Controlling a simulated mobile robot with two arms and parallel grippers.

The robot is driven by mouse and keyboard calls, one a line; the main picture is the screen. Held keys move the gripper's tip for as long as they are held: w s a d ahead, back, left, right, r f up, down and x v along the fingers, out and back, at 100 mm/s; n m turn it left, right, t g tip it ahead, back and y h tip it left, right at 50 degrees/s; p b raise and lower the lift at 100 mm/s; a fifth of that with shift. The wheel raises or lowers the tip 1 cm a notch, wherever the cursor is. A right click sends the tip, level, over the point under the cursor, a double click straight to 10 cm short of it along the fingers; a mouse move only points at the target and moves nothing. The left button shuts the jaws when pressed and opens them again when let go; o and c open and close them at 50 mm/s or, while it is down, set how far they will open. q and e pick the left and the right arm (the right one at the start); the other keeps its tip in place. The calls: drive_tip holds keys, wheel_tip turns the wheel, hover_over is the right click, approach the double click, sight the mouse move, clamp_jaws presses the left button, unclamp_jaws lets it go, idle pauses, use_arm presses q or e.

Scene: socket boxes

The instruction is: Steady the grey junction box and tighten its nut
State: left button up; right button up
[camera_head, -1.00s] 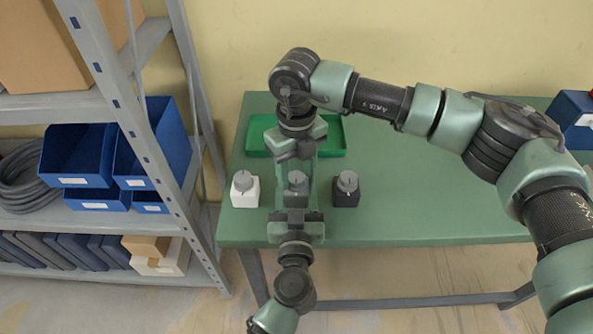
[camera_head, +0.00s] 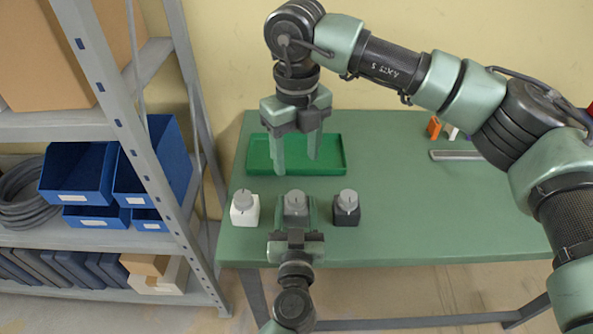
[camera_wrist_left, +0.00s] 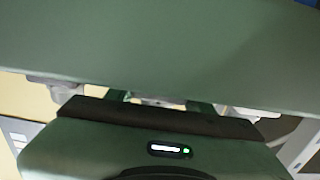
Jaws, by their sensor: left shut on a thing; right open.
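The grey junction box (camera_head: 296,211) stands between two others near the table's front edge, with a round grey nut (camera_head: 296,197) on top. My left gripper (camera_head: 296,222) reaches in from the front and is shut on the grey box, a finger on each side. My right gripper (camera_head: 297,165) is open and empty, raised above and behind the boxes in front of the green tray. In the left wrist view the gripper body hides most of the box.
A white box (camera_head: 245,215) stands to the left and a dark box (camera_head: 346,215) to the right, each with a nut on top. A green tray (camera_head: 335,172) lies behind. A grey bar (camera_head: 457,155) lies at the right. Shelving (camera_head: 120,125) stands left of the table.

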drive_tip(key=shift+r, duration=0.65)
use_arm(q)
drive_tip(key=o, duration=1.6)
drive_tip(key=shift+o, duration=0.2)
drive_tip(key=s, duration=0.7)
drive_tip(key=shift+s, duration=0.4)
drive_tip(key=shift+s+f, duration=0.1)
use_arm(e)
drive_tip(key=shift+f, duration=0.1)
